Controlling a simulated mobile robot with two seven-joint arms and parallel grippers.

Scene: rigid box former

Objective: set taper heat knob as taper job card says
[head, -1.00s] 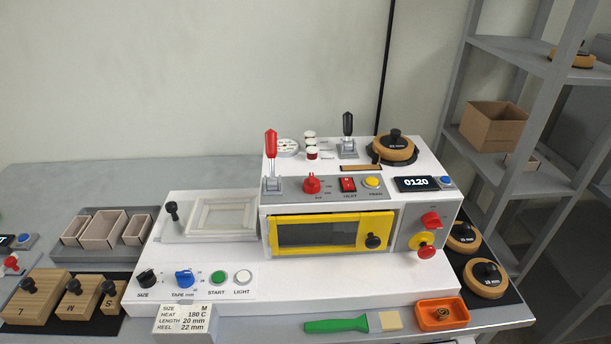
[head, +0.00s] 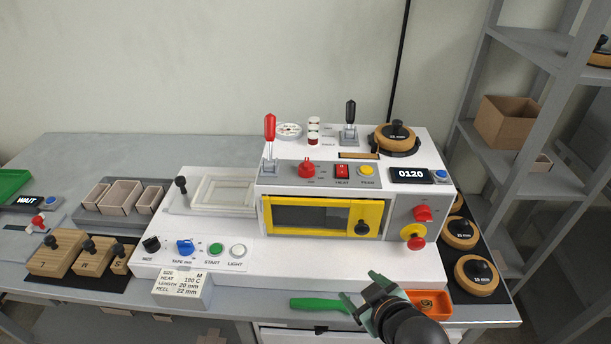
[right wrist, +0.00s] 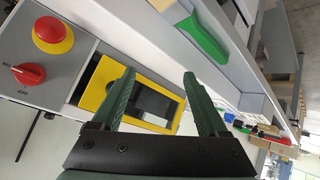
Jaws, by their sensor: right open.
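The job card (head: 181,287) stands at the front of the white machine and reads SIZE M, HEAT 180 C, LENGTH 20 mm, REEL 22 mm. A red knob (head: 306,168) sits on the grey sloped panel, left of the red HEAT switch (head: 342,171); its pointer setting is too small to read. The display (head: 411,174) reads 0120. My right gripper (head: 361,287) is open and empty, low in front of the machine near the yellow-framed window. In the right wrist view its fingers (right wrist: 159,76) are apart, with nothing between them. My left gripper is not in view.
A red-on-yellow stop button (head: 415,242) and red rotary switch (head: 423,213) are on the right face. A red lever (head: 270,130) rises left of the knob. A green-handled brush (head: 318,304) and orange tray (head: 436,300) lie at the front edge.

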